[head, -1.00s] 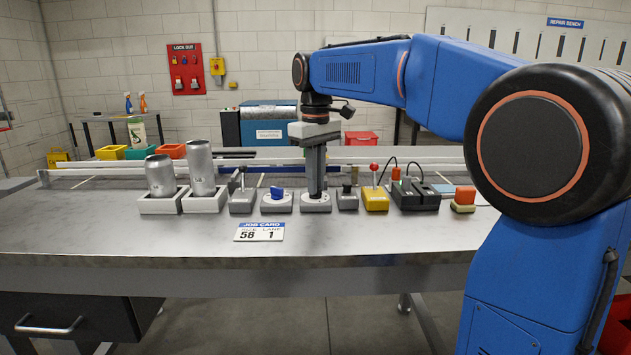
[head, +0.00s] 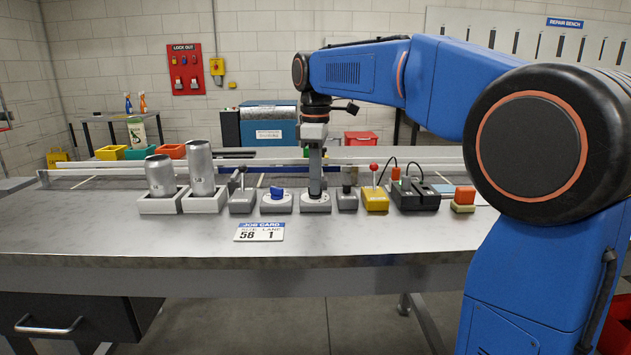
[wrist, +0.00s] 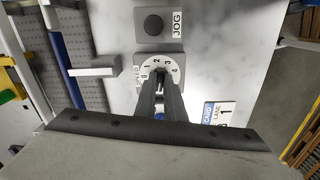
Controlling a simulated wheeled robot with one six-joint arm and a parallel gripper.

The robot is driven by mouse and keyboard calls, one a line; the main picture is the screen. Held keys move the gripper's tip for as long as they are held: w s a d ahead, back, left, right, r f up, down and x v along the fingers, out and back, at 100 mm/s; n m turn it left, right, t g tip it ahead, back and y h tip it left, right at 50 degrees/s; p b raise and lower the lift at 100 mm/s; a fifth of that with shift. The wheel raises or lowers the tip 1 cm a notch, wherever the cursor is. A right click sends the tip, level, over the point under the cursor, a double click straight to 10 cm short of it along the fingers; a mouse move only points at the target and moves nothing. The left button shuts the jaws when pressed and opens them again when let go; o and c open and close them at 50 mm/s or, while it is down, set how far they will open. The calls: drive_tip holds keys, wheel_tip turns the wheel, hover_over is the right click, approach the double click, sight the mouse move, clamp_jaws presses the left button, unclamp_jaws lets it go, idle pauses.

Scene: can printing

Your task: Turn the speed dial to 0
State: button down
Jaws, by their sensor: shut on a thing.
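The speed dial (head: 315,207) is a grey block with a round white scale on the steel bench. In the wrist view its scale (wrist: 148,64) reads 0 to 4, beside the word SPEED. My gripper (head: 315,190) points straight down over this dial. Its fingertips (wrist: 160,78) are shut on the knob at the scale's centre. The fingers hide the knob and its pointer, so I cannot tell which number it is set to.
A blue-knobbed dial (head: 277,198) stands close on the left, and a black JOG button (head: 347,197) close on the right. A yellow box with a red-tipped lever (head: 375,198) is farther right. Two cans in grey holders (head: 182,203) stand left. A job card (head: 259,232) lies in front.

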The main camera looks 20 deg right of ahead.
idle(0.4)
drive_tip(key=c, duration=1.8)
unclamp_jaws()
drive_tip(key=shift+c, duration=0.2)
wheel_tip(320, 180, up, 17)
drive_tip(key=shift+r, duration=0.15)
drive_tip(key=shift+s, duration=0.1)
